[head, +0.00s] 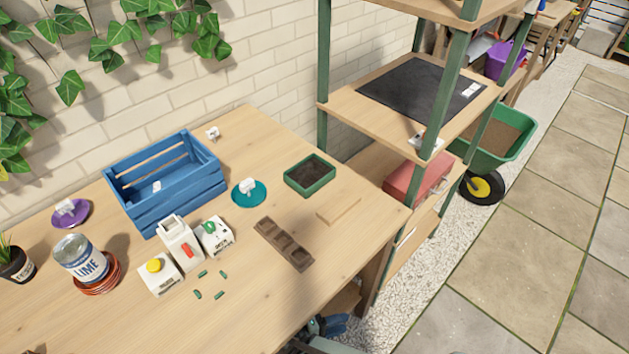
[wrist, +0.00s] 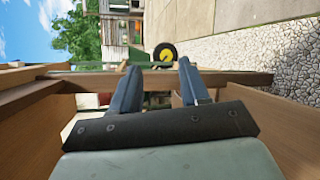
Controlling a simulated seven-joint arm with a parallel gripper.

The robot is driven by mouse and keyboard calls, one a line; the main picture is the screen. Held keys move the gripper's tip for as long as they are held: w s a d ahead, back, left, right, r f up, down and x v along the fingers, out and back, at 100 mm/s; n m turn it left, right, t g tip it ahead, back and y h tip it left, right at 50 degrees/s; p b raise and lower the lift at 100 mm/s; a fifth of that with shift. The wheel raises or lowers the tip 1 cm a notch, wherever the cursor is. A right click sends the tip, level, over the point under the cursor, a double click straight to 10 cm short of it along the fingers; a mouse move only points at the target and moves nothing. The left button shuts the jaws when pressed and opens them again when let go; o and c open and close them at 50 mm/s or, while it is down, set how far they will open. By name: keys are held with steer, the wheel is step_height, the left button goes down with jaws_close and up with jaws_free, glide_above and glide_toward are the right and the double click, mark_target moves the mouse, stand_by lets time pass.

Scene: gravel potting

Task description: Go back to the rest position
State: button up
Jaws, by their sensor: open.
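My gripper (wrist: 159,68) shows in the wrist view with its two blue-grey fingers apart and nothing between them. In the head view, part of my arm shows at the bottom edge, low beside the front edge of the wooden table (head: 110,315); the fingertips cannot be made out there. On the table are a blue crate (head: 170,205), a green-rimmed tray of dark soil (head: 310,176), a brown tray with several cells (head: 283,245) and a teal saucer (head: 249,204) with a white item on it. My gripper is apart from all of these.
Wooden beams (wrist: 170,82) lie close around my gripper in the wrist view. A shelf unit (head: 323,70) stands right of the table, with a green wheelbarrow (head: 515,150) beyond it. White containers (head: 180,243), several small green pieces (head: 222,295) and a LIME tin (head: 80,258) stand or lie at left.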

steer(key=s+d+f+m+g+y, duration=0.2)
steer(key=d+f+m+g+y, duration=0.3)
steer(key=d+f+g+y, duration=0.45)
steer(key=s+r+m+g+y, duration=0.2)
steer(key=s+y, duration=0.3)
steer(key=s, duration=0.2)
steer(key=shift+s, duration=0.15)
steer(key=shift+d+g, duration=0.1)
steer(key=shift+g, duration=0.15)
stand_by(0.5)
